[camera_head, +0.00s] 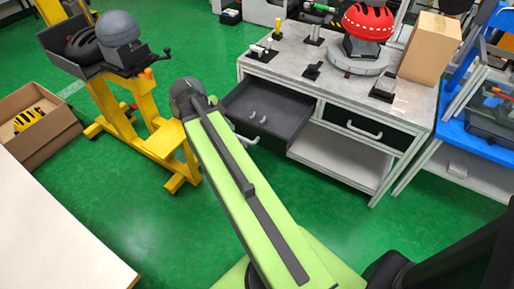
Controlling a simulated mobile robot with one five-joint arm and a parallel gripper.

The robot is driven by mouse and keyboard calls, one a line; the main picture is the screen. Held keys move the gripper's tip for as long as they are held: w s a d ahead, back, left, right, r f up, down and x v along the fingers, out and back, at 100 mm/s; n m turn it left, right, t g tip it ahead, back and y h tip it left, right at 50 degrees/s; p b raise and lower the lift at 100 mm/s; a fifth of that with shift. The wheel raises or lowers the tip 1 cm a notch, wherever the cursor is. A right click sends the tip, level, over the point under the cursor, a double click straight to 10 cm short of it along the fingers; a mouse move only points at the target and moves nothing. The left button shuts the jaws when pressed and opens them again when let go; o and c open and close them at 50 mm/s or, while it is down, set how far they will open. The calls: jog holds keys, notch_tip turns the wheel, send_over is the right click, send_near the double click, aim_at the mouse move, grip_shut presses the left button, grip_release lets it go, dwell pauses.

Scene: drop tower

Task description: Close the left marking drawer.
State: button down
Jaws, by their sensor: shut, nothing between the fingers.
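The left marking drawer (294,106) stands pulled out of the grey-topped workbench (300,62). It is a dark open tray with a few small pale pieces inside. Its white handle (246,138) shows at the front, just right of my arm. My green arm reaches up from the bottom and covers part of the drawer's front left side. The arm's dark rounded joint is left of the drawer. My gripper is not seen; I cannot tell where it is relative to the drawer.
The right drawer (384,133) is shut, above an open white shelf (340,156). A red helmet (368,20) and a cardboard box (430,47) stand on the bench. A yellow stand (163,140) is left of my arm. A pale table (50,235) fills the lower left. Green floor lies clear before the bench.

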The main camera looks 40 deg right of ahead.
notch_tip(320, 180, down, 2)
jog(key=d+m+b, duration=0.1)
jog(key=d+m, duration=0.2)
jog(key=m+b, duration=0.1)
jog(key=b, duration=0.7)
send_near(265, 136)
notch_tip(265, 136, down, 4)
jog(key=shift+s+d+r+g+h, duration=0.1)
jog(key=shift+s+d+g+h, duration=0.1)
jog(key=shift+d, duration=0.3)
jog(key=shift+s+d+g+h, duration=0.1)
jog(key=shift+s+d+h, duration=0.1)
jog(key=shift+d, duration=0.3)
